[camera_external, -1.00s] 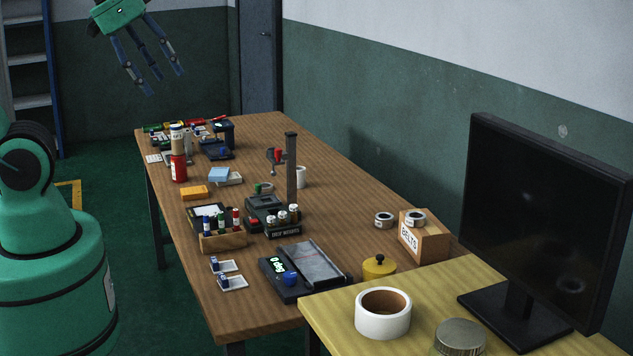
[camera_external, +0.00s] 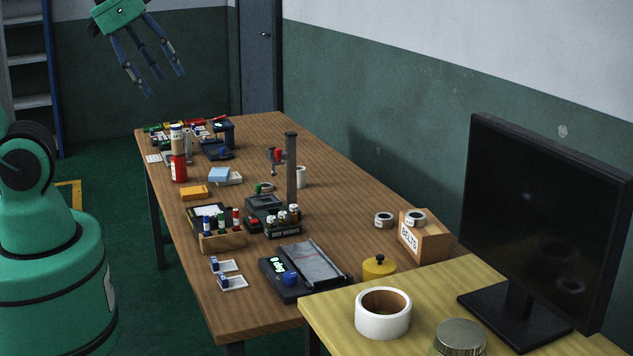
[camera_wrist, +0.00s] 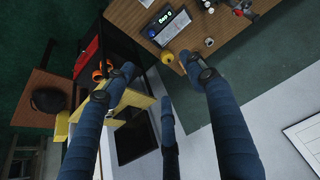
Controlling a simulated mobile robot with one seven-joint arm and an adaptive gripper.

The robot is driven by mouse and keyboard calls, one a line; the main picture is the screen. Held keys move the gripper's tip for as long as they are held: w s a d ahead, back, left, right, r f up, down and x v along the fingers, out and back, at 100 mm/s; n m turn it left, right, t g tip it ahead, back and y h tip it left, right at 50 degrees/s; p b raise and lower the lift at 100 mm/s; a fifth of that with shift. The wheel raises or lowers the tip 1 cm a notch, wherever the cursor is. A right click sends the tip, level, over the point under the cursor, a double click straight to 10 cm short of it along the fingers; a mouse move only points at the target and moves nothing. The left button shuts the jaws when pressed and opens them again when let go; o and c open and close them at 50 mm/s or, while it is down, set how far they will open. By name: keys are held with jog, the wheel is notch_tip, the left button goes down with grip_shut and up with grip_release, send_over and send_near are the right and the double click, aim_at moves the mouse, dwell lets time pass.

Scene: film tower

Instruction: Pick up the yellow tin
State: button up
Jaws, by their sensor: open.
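The yellow tin (camera_external: 379,267) is a short round tin with a black knob on top. It stands upright on the brown table, near the corner of the lighter yellowish table. A small round yellow shape in the wrist view (camera_wrist: 167,58) looks like the same tin, seen from above between the fingers. My gripper (camera_external: 160,82) is open and empty, high at the upper left in the external view, far from the tin. Its blue fingers reach across the wrist view (camera_wrist: 157,75) and are spread apart.
A white tape roll (camera_external: 383,313) and a ribbed metal lid (camera_external: 460,338) lie on the yellowish table beside a black monitor (camera_external: 550,225). A wooden BELTS box (camera_external: 424,240) stands behind the tin. Bottles and small boxes crowd the table's far half.

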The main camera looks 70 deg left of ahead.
jog(key=o, duration=0.5)
jog(key=shift+c, duration=0.2)
jog(key=shift+w, duration=0.15)
jog(key=w+d+f+n+g+b, duration=0.1)
jog(key=w+f, duration=0.2)
jog(key=w, duration=0.7)
jog(key=w+d+f+g+b, duration=0.1)
jog(key=w+d+f, duration=0.15)
jog(key=w, duration=0.65)
jog(key=w+d+f+n+g, duration=0.1)
jog(key=w+f, duration=0.2)
jog(key=w, duration=0.7)
jog(key=w+d+f+g, duration=0.1)
jog(key=w+f, duration=0.5)
jog(key=f, duration=0.3)
jog(key=w+d+f+n+b, duration=0.1)
jog(key=w+d+f, duration=0.1)
jog(key=w+f, duration=0.4)
jog(key=w+d+f+g+b, duration=0.1)
jog(key=w+f, duration=0.4)
jog(key=f, duration=0.8)
jog(key=shift+w+d+f+n+g, duration=0.3)
jog(key=shift+w+d+f, duration=0.1)
jog(key=shift+d, duration=0.1)
